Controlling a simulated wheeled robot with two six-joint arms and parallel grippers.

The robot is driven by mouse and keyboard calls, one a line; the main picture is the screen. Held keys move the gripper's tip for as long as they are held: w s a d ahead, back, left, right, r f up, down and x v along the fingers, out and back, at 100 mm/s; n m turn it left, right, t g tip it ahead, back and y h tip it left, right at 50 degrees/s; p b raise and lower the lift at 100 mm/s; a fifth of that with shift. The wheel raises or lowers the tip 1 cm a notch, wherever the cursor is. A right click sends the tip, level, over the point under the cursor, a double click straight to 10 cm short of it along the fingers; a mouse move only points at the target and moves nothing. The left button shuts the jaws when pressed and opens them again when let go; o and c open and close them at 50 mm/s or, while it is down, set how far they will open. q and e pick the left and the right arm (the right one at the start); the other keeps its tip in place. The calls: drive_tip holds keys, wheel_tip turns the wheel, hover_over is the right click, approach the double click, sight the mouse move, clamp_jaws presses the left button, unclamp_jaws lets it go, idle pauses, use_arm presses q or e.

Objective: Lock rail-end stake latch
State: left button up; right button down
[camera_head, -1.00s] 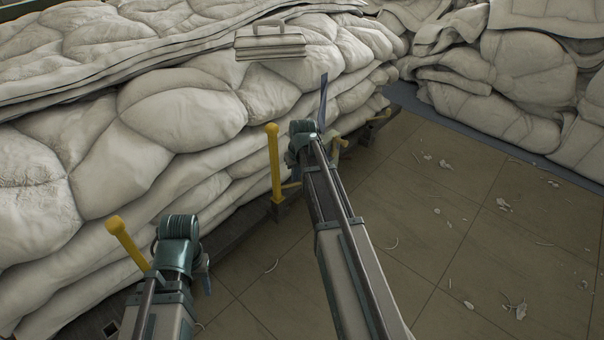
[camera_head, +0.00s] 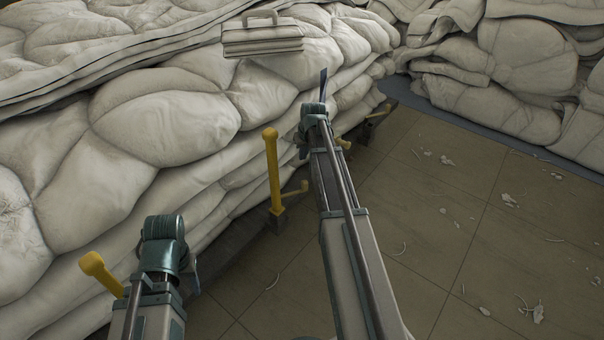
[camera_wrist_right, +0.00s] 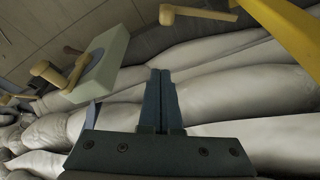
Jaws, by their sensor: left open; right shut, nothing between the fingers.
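A yellow stake (camera_head: 272,170) stands upright at the heap's foot, with a short yellow latch handle (camera_head: 296,189) beside its base. Another yellow stake (camera_head: 100,272) leans at lower left. My right gripper (camera_head: 323,86) is shut and empty, beyond and right of the middle stake, close to the heap. In the right wrist view its fingers (camera_wrist_right: 161,76) are together in front of white folds. A pale block with a tan cranked latch handle (camera_wrist_right: 68,76) lies left of them, apart. A yellow stake (camera_wrist_right: 290,32) shows at upper right. My left gripper (camera_head: 193,276) is open, mostly hidden behind its wrist.
A large white duvet heap (camera_head: 165,125) fills the left, with a pale case-like thing with a handle (camera_head: 262,38) on it. Another heap (camera_head: 515,85) stands at upper right. The tiled floor (camera_head: 430,220) between is open, with scattered white scraps.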

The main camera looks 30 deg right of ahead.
drive_tip(key=shift+f, duration=0.1)
wheel_tip(320, 180, down, 9)
drive_tip(key=b, duration=0.9)
drive_tip(key=shift+s, duration=0.35)
drive_tip(key=shift+s+a+f, duration=0.1)
drive_tip(key=shift+s, duration=0.05)
